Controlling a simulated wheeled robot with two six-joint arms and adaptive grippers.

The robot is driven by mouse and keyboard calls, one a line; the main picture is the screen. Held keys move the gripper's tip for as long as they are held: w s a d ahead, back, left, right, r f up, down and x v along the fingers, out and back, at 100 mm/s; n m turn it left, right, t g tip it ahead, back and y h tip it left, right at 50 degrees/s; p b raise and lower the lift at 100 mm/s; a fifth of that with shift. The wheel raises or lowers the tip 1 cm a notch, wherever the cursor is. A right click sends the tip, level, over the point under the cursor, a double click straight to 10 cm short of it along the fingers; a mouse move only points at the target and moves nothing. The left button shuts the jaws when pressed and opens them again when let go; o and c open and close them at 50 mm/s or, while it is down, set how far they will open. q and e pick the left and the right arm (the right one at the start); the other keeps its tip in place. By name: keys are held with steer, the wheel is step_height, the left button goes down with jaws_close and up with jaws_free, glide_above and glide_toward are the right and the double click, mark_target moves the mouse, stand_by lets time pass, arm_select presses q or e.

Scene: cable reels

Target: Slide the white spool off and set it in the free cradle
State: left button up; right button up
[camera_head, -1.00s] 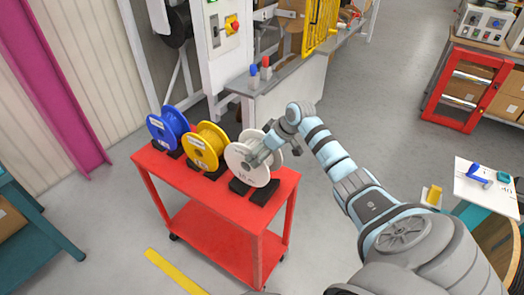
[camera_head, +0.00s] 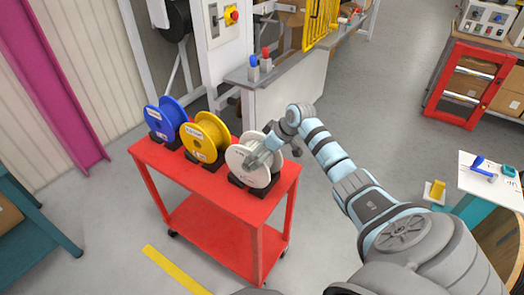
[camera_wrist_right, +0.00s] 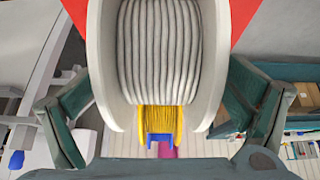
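The white spool (camera_head: 235,156) stands upright in the black cradle (camera_head: 236,181) at the right end of the red cart. Its grey cable winding (camera_wrist_right: 160,50) fills the upper middle of the right wrist view. My right gripper (camera_head: 261,158) is at the spool, one finger across its near flange. The fingertip contact is partly hidden. My left gripper is not in view.
A yellow spool (camera_head: 207,136) and a blue spool (camera_head: 165,122) sit in cradles to the left on the red cart (camera_head: 210,185). The white machine and its grey bench (camera_head: 290,95) stand close behind. Floor is clear right of the cart.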

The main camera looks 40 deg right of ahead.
steer(key=shift+f, duration=0.1)
steer(key=v, duration=1.2)
